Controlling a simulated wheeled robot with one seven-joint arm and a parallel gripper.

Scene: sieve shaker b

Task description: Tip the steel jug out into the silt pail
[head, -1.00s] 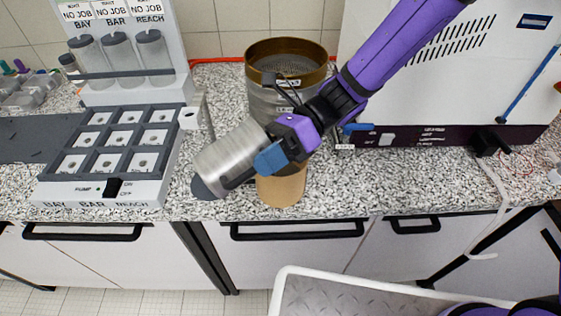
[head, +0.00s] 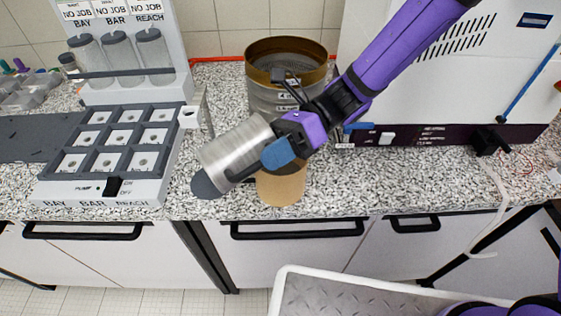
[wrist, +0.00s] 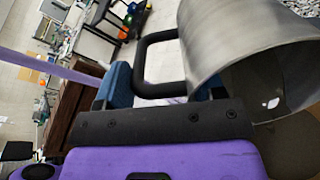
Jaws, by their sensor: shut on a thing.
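The steel jug (head: 236,150) is a brushed metal cylinder, held tilted above the counter; a dark grey rounded part shows at its lower left. My gripper (head: 279,154), with blue fingers, is shut on its black handle, which shows in the wrist view (wrist: 146,67). In the wrist view the jug (wrist: 240,38) has its open mouth toward the lower right, with a dark grey interior. A tan round vessel (head: 281,188), likely the silt pail, stands below my gripper near the counter's front edge.
A brass-rimmed sieve stack (head: 287,95) stands behind my gripper. A white machine (head: 445,90) fills the back right. A grey rack with several square bays (head: 118,140) stands at the left.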

